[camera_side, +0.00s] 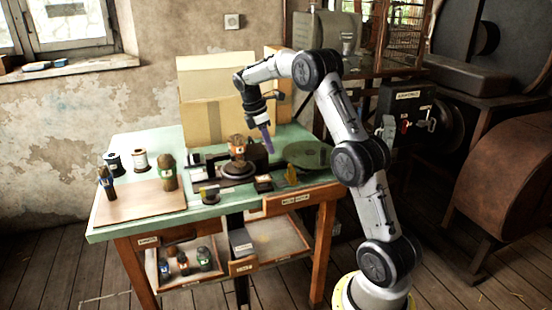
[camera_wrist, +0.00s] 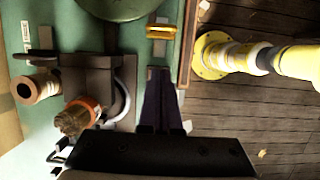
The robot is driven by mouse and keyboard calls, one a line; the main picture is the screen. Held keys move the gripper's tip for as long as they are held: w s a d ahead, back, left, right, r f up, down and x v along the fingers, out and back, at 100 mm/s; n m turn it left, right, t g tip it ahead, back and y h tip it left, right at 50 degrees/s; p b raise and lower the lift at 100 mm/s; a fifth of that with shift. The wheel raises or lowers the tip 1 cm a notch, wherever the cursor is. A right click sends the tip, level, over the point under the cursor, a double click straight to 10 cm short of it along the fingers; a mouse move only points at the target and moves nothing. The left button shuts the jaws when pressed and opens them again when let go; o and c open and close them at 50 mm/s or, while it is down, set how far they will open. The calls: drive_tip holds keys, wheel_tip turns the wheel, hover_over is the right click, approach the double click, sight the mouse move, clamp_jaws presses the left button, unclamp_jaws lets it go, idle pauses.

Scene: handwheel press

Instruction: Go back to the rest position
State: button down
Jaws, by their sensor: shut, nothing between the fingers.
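My gripper (camera_side: 268,145) hangs above the right part of the green workbench (camera_side: 130,147), pointing down, with its dark fingers together and nothing between them. In the wrist view my gripper (camera_wrist: 160,74) shows as two dark fingers side by side. The press (camera_wrist: 92,78), a dark block with a curved grey part, lies left of the fingers in that view, apart from them. An orange-and-brown piece (camera_wrist: 78,116) shows at the press; it also shows in the side view (camera_side: 237,143). Parts of the press are hidden behind other items in the side view.
A round green plate (camera_side: 308,155) and a yellow piece (camera_side: 291,174) are on the bench's right side. A wooden board (camera_side: 140,203) with bottles is at the left. Cardboard boxes (camera_side: 205,105) stand behind. Open air surrounds my raised arm.

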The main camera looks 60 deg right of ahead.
drive_tip(key=a+r+n+t, duration=0.1)
drive_tip(key=a+r, duration=0.3)
drive_tip(key=r, duration=0.2)
drive_tip(key=a+r+t, duration=0.1)
drive_tip(key=a+r, duration=0.2)
drive_tip(key=r, duration=0.3)
drive_tip(key=s+a+r+t, duration=0.1)
drive_tip(key=s+a+r, duration=0.2)
drive_tip(key=a, duration=0.3)
drive_tip(key=s+a+r+t, duration=0.2)
drive_tip(key=s+a+r, duration=0.15)
drive_tip(key=a, duration=0.25)
drive_tip(key=s+a+f+m+t, duration=0.2)
drive_tip(key=s+a+f+m, duration=0.1)
drive_tip(key=s+a, duration=0.6)
drive_tip(key=s+a+f+m+t+y, duration=0.1)
drive_tip(key=s+a+f+m+y, duration=0.1)
drive_tip(key=s+f+m, duration=0.5)
drive_tip(key=shift+s+a+f, duration=0.2)
drive_tip(key=shift+a+f, duration=0.25)
drive_tip(key=shift+f, duration=0.3)
drive_tip(key=c, duration=1.5)
unclamp_jaws()
drive_tip(key=shift+c, duration=0.2)
